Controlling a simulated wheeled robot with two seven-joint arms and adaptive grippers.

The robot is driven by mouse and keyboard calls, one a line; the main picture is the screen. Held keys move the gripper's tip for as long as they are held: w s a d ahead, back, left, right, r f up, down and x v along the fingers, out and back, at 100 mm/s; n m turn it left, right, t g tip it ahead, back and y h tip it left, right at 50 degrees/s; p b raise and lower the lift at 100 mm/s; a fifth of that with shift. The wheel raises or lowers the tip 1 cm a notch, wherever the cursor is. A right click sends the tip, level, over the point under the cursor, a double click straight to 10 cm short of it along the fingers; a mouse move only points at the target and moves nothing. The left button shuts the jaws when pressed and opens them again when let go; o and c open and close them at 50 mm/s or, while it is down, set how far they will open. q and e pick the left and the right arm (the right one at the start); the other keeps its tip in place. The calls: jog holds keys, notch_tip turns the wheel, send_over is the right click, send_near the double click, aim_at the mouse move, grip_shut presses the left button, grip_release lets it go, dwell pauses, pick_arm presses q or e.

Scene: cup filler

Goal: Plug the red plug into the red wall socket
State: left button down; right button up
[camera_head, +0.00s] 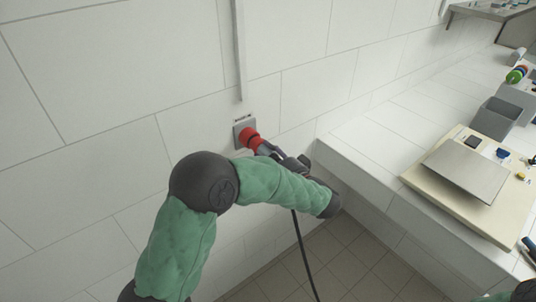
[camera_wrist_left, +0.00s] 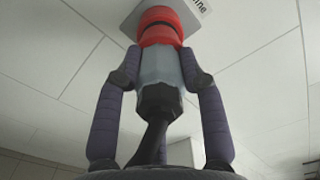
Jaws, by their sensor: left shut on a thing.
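The red wall socket (camera_head: 246,135) sits on a grey plate (camera_head: 237,125) on the tiled wall. In the left wrist view its red front (camera_wrist_left: 158,15) is at the top. The red plug has a red collar (camera_wrist_left: 161,35) and a grey body (camera_wrist_left: 160,68). My left gripper (camera_head: 265,149) is shut on the grey body, with one finger on each side (camera_wrist_left: 160,80). The plug points at the socket in line with it, and the two red parts meet or nearly meet. I cannot tell how deep the plug sits. My right gripper is not in view.
A black cable (camera_head: 302,250) hangs from the plug towards the tiled floor. A white conduit (camera_head: 239,50) runs up the wall above the socket. To the right, a tiled counter (camera_head: 365,140) carries a beige board with a metal plate (camera_head: 467,170) and a grey bin (camera_head: 496,118).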

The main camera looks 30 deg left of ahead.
pick_arm(q)
jog(key=shift+w+a, duration=0.2)
jog(key=shift+a, duration=0.3)
jog(key=c, duration=0.7)
grip_release()
jog(key=shift+d, duration=0.15)
jog(key=v, duration=1.1)
jog(key=shift+s+d, duration=0.2)
jog(key=shift+d, duration=0.15)
jog(key=shift+f, duration=0.15)
